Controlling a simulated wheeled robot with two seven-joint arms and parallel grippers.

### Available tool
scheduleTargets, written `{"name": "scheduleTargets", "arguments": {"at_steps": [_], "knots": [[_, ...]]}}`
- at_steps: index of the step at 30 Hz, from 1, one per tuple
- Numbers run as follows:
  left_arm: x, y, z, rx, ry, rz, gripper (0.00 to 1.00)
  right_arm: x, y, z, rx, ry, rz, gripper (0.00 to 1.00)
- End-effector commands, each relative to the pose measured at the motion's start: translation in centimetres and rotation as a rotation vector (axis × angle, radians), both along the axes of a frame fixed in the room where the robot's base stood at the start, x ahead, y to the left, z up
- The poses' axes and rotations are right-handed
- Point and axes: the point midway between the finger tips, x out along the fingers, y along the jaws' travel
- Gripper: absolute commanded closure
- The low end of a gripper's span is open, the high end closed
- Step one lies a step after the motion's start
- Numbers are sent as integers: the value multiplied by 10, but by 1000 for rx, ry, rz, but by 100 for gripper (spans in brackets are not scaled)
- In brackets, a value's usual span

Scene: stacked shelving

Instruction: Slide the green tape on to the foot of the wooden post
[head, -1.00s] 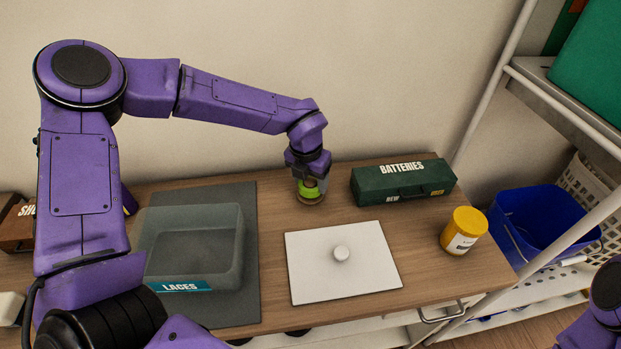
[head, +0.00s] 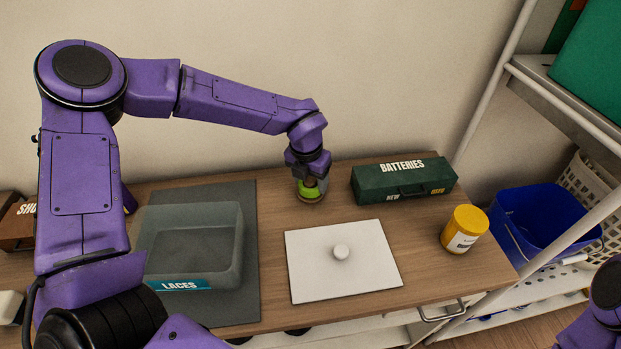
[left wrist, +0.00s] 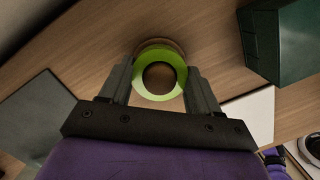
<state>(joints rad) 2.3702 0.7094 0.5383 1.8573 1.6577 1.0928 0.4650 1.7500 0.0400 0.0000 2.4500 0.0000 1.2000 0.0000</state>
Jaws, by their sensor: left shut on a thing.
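The green tape (head: 309,191) is a bright green ring low over the back of the wooden table. My left gripper (head: 311,184) points down and is shut on it. In the left wrist view the tape (left wrist: 160,97) lies between the two fingers of the left gripper (left wrist: 158,85). A round brown wooden piece (head: 311,201) shows just under the tape, and its rim shows behind the ring in the wrist view (left wrist: 163,42). It looks like the wooden post's foot. Brown shows through the ring's hole; I cannot tell whether that is the post. My right gripper is out of view.
A green BATTERIES box (head: 402,181) stands close to the right of the gripper. A clear LACES bin (head: 222,268) stands on a grey mat (head: 243,305) at left. A yellow-lidded jar (head: 464,230) stands at right.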

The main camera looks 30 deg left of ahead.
Motion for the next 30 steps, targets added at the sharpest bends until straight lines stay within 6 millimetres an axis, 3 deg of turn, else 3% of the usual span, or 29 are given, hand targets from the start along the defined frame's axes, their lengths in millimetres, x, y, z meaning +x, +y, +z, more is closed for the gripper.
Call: {"name": "scheduleTargets", "arguments": {"at_steps": [30], "knots": [[0,0,-6,0,0,0,52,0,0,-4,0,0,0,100]]}}
